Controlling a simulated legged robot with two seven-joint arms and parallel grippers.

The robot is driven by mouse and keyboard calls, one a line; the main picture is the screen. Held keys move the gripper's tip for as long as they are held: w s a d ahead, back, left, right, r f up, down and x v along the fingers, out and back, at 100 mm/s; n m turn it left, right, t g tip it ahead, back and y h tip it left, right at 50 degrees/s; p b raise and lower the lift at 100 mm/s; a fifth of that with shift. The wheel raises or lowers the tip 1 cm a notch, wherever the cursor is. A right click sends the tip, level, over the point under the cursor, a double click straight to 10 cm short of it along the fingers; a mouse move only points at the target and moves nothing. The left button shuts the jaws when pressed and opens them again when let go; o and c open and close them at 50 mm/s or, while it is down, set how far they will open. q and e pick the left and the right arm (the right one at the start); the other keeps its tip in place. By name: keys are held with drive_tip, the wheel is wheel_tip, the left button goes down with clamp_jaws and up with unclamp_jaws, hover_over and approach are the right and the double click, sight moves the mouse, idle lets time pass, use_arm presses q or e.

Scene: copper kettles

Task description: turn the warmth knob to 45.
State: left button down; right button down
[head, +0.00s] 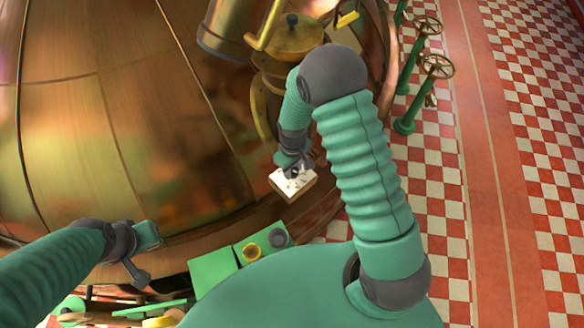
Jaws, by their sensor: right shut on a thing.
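A small white panel (280,185) with dark marks sits at the lower right edge of the big copper kettle. My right gripper (293,170) reaches down onto this panel and is shut on a small dark knob there, which I take to be the warmth knob. The fingers and wrist hide most of the knob, and its pointer and numbers are too small to read. My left gripper (140,258) is at the lower left, in front of the kettle and well apart from the panel. I cannot tell how far its fingers are apart.
The copper kettle (110,110) fills the left and middle. A smaller brass vessel (290,38) stands behind my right arm. Green pipes with valve wheels (426,25) rise at the right. The checkered floor (540,130) is clear at right.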

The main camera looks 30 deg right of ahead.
drive_tip(key=m, duration=0.2)
drive_tip(key=shift+s+f+m, duration=0.1)
drive_tip(key=shift+m, duration=0.2)
drive_tip(key=m, duration=0.2)
drive_tip(key=shift+m+b, duration=0.3)
drive_tip(key=shift+b, duration=0.05)
drive_tip(key=m, duration=0.2)
drive_tip(key=shift+m, duration=0.4)
drive_tip(key=m, duration=0.3)
drive_tip(key=shift+m+p, duration=0.35)
drive_tip(key=shift+m, duration=1.85)
drive_tip(key=c, duration=1)
unclamp_jaws()
